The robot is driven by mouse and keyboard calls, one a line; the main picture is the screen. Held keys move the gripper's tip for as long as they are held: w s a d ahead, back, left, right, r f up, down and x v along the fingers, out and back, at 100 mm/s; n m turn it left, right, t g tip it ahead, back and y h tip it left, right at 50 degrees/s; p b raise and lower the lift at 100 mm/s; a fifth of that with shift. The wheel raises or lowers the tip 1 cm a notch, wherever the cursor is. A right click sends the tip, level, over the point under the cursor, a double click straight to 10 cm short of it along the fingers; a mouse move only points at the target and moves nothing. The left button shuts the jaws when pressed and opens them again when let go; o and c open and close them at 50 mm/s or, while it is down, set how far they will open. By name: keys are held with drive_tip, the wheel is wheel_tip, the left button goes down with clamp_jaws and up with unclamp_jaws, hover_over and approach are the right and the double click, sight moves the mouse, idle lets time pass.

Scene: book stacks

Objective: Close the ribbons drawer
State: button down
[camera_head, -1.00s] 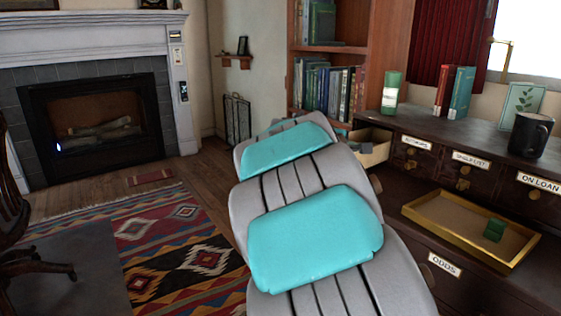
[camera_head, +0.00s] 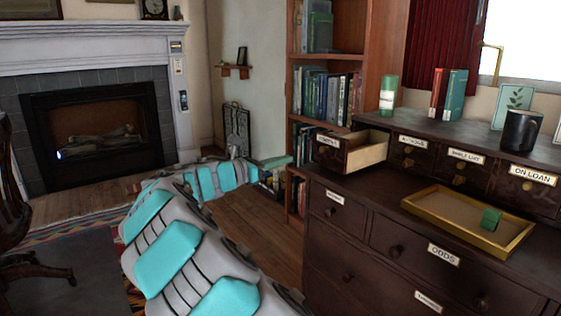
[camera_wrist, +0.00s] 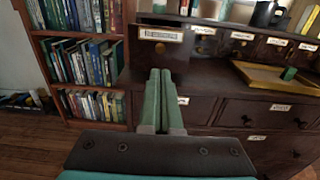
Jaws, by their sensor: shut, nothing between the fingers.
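A small dark wooden drawer (camera_head: 328,150) at the left end of the cabinet's top row stands pulled out, its pale inner side showing. Its label is too small to read surely. Its front (camera_wrist: 160,47) faces me in the wrist view, with a pale label in a brass frame. My gripper (camera_head: 288,160) is left of the drawer and a little lower in the head view, apart from it. In the wrist view its two green fingers (camera_wrist: 160,72) are together and empty, pointing toward the drawer front and just below it.
The dark cabinet (camera_head: 390,190) has closed drawers beside and below. On it are a gold-rimmed tray (camera_head: 420,208) with a green block (camera_head: 490,218), a black mug (camera_head: 521,131) and books. A bookcase (camera_head: 300,110) stands behind the open drawer.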

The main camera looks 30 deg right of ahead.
sight(321, 150)
drive_tip(key=d, duration=1.1)
drive_tip(key=shift+w, duration=0.35)
drive_tip(key=shift+d, duration=0.15)
